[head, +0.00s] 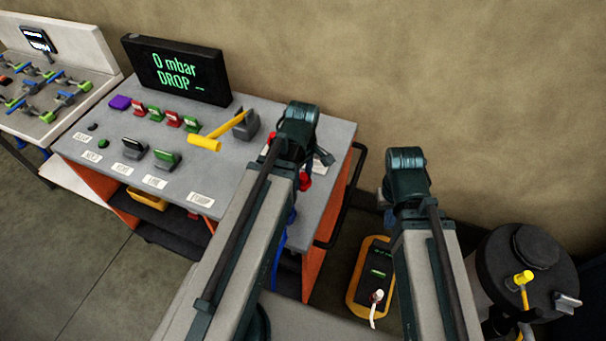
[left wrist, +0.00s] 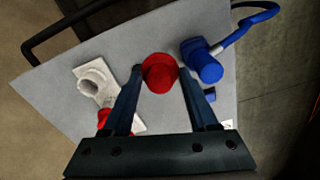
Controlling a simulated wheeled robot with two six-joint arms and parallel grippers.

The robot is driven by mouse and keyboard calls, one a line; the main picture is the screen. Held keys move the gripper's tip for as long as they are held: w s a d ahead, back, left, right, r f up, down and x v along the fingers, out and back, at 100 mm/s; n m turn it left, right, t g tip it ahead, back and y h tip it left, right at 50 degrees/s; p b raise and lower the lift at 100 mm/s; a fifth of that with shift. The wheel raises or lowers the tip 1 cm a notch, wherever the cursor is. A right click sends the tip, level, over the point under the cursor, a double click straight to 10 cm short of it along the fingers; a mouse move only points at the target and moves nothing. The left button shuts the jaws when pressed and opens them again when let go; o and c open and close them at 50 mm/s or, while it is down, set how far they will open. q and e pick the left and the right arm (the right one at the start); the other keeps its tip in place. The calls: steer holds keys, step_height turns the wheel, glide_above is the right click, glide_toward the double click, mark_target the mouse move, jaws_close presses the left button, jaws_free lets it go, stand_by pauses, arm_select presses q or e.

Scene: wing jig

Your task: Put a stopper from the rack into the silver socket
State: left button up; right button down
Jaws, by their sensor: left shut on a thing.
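My left gripper (left wrist: 163,71) is shut on a red round-topped stopper (left wrist: 160,72) between its fingertips, above the grey cart top. A pale silver-white hollow fitting (left wrist: 95,78), apparently the socket, stands to the left of the fingers in the left wrist view, apart from the held stopper. Another red piece (left wrist: 103,116) shows beside it, partly behind the left finger. In the head view my left arm hides most of this area; a red piece (head: 305,182) peeks out beside it. My right gripper is hidden behind its arm. I cannot clearly identify the rack.
A blue connector with a hose (left wrist: 207,66) stands right of the held stopper. The grey cart (head: 225,178) also carries a display (head: 175,68) reading "0 mbar DROP", a yellow-handled lever (head: 205,143) and several coloured switches. A yellow-edged box (head: 372,268) and a dark-lidded drum (head: 525,265) stand right.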

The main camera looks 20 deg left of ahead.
mark_target(303, 184)
arm_select(q)
steer(key=shift+r+p, duration=1)
steer(key=shift+r, duration=0.2)
step_height(303, 184, up, 7)
steer(key=p, duration=0.7)
steer(key=shift+r, duration=0.2)
step_height(303, 184, down, 14)
steer(key=b, duration=1.3)
steer(key=shift+b, duration=0.3)
steer(key=shift+r, duration=0.1)
steer(key=shift+d, duration=0.15)
